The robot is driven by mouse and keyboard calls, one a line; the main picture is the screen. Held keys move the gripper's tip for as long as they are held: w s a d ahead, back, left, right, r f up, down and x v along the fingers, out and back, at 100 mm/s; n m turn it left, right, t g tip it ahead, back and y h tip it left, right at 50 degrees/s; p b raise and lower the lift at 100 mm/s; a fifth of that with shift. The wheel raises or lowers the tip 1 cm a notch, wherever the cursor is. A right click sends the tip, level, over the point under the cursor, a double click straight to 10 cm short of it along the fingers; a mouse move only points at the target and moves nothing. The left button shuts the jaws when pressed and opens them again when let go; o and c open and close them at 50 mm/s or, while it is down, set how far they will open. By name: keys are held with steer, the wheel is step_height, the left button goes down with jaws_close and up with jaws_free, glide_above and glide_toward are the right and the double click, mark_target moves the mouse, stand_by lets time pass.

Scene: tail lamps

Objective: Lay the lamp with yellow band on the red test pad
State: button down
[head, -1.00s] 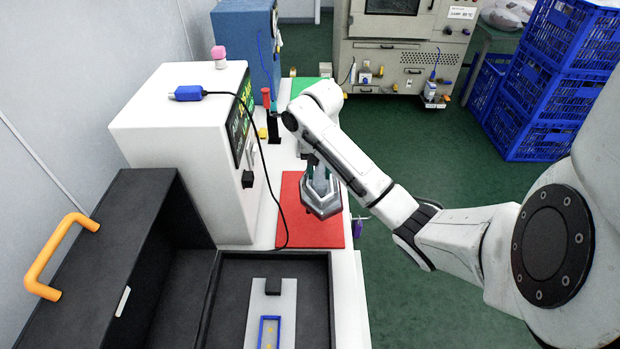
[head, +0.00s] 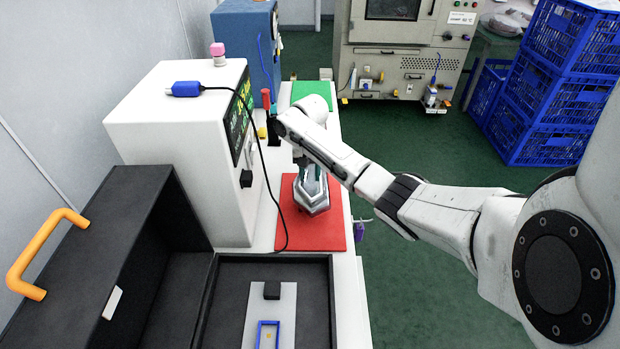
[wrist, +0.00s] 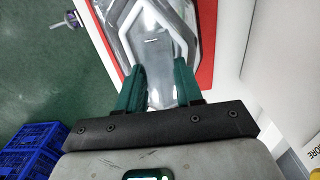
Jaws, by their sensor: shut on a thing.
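The red test pad (head: 322,238) lies on the white bench beside the white instrument. A grey-clear, angular lamp (head: 313,203) is over the pad in the head view; I cannot tell whether it touches the pad. No yellow band shows on it from here. My gripper (head: 311,172) is shut on the lamp from above, partly hidden by my arm. In the wrist view the lamp (wrist: 150,45) sits between the two green fingers of my gripper (wrist: 158,82), with the red pad (wrist: 206,50) showing behind it.
A white instrument (head: 185,130) with a cable stands left of the pad. An open black case (head: 325,300) with a grey fixture is in front. A green pad (head: 312,89) lies farther back. Blue crates (head: 555,90) stand on the floor at right.

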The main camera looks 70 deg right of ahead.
steer(key=shift+f, duration=1.05)
steer(key=shift+a+f, duration=0.1)
steer(key=shift+f, duration=0.1)
steer(key=c, duration=0.7)
jaws_free()
steer(key=shift+c, duration=0.2)
step_height(320, 180, up, 12)
steer(key=shift+r+b, duration=0.2)
steer(key=shift+b, duration=0.25)
